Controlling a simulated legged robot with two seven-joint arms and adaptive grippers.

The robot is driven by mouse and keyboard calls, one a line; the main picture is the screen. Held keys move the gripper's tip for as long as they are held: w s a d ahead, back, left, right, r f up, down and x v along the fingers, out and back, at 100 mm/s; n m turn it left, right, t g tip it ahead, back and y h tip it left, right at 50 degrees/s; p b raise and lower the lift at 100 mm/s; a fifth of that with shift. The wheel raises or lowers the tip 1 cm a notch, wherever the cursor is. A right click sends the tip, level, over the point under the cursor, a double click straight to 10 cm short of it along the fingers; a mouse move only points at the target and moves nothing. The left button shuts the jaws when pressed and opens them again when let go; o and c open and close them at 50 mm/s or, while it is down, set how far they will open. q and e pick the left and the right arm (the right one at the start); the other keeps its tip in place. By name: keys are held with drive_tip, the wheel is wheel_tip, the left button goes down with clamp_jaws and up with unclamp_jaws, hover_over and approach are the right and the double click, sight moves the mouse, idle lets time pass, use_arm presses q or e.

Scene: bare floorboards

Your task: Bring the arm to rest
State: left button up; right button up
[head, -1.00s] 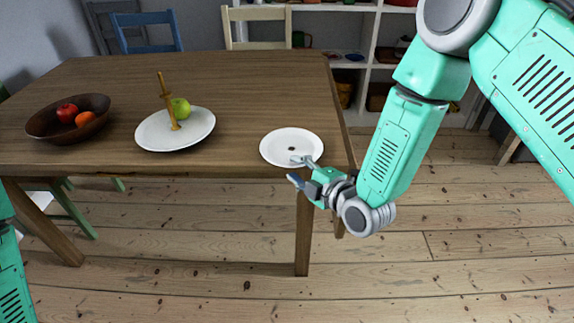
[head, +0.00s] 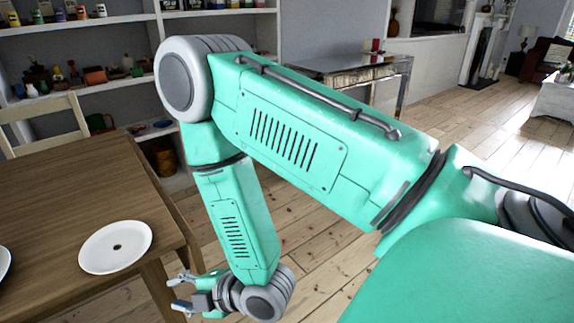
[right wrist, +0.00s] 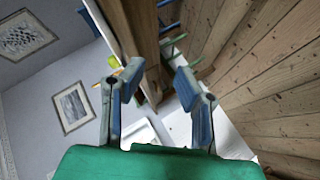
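My right arm (head: 290,135) is raised and bent, with its elbow high and its forearm hanging down. My right gripper (head: 178,291) is low beside the near right corner of the wooden table, to the right of and below the white plate in the picture. The right wrist view shows its two fingers (right wrist: 158,82) spread apart with nothing between them. My left gripper is not in view.
The wooden table (head: 60,195) fills the left, with a white plate (head: 115,247) near its edge. A pale chair (head: 45,125) and white shelves (head: 120,35) stand behind. Bare floorboards (head: 440,130) are open to the right.

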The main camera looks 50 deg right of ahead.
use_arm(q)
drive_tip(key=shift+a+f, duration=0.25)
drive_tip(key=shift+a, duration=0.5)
use_arm(e)
drive_tip(key=s+d+f+m+g+h, duration=0.2)
drive_tip(key=s+f+m+g, duration=0.3)
drive_tip(key=s, duration=0.6)
drive_tip(key=s+d+f+m+g+h, duration=0.2)
drive_tip(key=s+d+f+m+g, duration=0.2)
drive_tip(key=s+f+m+g, duration=0.2)
drive_tip(key=shift+s+f+m+g+h, duration=0.35)
drive_tip(key=shift+s+f+m, duration=0.75)
drive_tip(key=shift+s+m, duration=1.55)
